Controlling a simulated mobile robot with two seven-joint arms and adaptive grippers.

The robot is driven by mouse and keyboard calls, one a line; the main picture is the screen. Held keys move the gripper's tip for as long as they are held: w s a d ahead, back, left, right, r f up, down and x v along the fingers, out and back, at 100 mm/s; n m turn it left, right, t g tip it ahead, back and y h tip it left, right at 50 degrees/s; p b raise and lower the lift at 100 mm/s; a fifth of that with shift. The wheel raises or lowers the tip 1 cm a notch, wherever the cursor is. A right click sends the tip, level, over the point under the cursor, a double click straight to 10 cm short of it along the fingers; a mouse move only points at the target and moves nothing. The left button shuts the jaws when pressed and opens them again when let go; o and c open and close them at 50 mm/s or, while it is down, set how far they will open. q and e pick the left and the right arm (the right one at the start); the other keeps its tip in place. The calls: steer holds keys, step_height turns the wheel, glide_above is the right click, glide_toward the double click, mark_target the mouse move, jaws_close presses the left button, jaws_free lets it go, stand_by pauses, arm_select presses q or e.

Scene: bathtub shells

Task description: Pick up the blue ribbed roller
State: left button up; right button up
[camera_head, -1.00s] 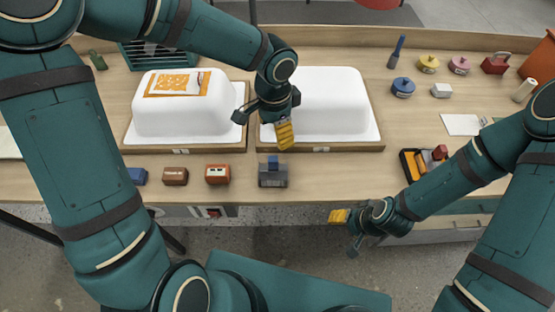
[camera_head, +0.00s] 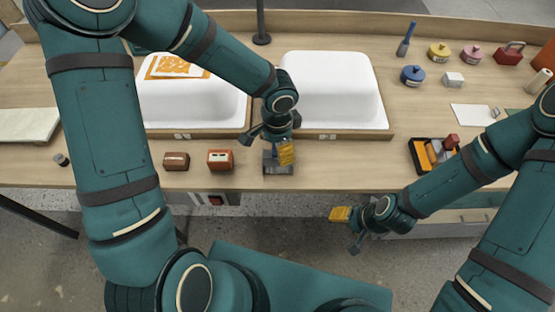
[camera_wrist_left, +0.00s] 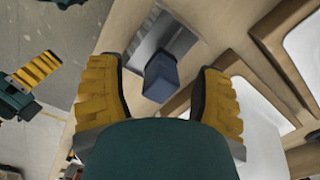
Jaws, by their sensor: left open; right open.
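A blue block-like piece (camera_wrist_left: 161,77) stands in a grey metal holder (camera_wrist_left: 172,36) near the table's front edge; no ribs can be made out on it. The holder also shows in the head view (camera_head: 278,169), where my gripper mostly hides the blue piece. My left gripper (camera_head: 280,153) is open above the holder and points down. In the left wrist view its yellow fingers (camera_wrist_left: 160,88) lie on either side of the blue piece, apart from it. My right gripper (camera_head: 346,226) is open and empty in front of the table.
Two white tub shells (camera_head: 330,88) on wooden-edged bases stand behind the holder. A brown block (camera_head: 176,161) and a red block (camera_head: 220,160) lie to its left. A black tray (camera_head: 418,160) and a blue upright-handled tool (camera_head: 406,40) are to the right.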

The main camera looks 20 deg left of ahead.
arm_select(q)
steer(key=shift+f, duration=0.7)
jaws_close()
steer(key=shift+r, duration=0.1)
steer(key=shift+r, duration=0.1)
step_height(320, 180, up, 10)
steer(key=p, duration=0.2)
steer(key=shift+p, duration=0.3)
